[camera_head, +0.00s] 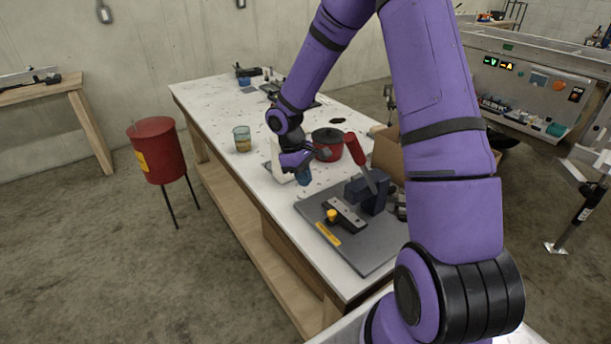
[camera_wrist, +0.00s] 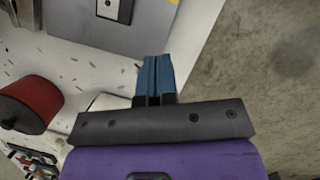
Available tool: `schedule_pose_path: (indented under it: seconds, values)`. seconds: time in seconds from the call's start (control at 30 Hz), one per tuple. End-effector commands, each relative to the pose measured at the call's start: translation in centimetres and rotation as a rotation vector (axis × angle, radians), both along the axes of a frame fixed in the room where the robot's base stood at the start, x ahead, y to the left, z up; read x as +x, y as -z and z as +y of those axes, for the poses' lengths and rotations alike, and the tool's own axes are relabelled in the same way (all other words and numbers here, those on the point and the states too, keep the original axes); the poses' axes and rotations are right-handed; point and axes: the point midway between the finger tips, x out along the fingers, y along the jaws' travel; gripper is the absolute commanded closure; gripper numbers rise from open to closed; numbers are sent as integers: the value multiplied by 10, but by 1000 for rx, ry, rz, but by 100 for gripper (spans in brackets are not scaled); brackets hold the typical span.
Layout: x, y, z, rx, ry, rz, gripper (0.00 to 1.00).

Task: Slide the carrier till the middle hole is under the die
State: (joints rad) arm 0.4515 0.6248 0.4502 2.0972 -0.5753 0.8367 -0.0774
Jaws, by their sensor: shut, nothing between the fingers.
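The hand press has a dark blue body (camera_head: 372,190) and a raised red lever (camera_head: 355,148), and stands on a grey base plate (camera_head: 375,250). The carrier (camera_head: 346,213) is a dark strip between pale rails in front of the press, with a yellow knob (camera_head: 332,214) on it. The head view is too coarse to tell which hole is under the die. My gripper (camera_head: 304,178) is shut and empty, beyond the plate's far left corner and apart from the carrier. Its blue fingertips (camera_wrist: 154,78) show in the wrist view, where one rail end (camera_wrist: 115,10) appears at the top.
A red pot (camera_head: 327,146) with a dark lid stands close behind my gripper. A glass (camera_head: 242,139) with brownish contents is at the table's left edge. A cardboard box (camera_head: 388,152) is behind the press. A yellow label (camera_head: 328,234) lies on the plate's front left.

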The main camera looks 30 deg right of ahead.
Motion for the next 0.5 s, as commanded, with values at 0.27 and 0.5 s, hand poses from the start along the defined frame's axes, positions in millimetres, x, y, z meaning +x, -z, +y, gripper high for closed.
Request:
schedule_pose_path:
  seconds: [0.27,0.5]
  values:
    - [-15,52,-7,2,-1,4,100]
    - [-39,66,-21,0,-1,2,100]
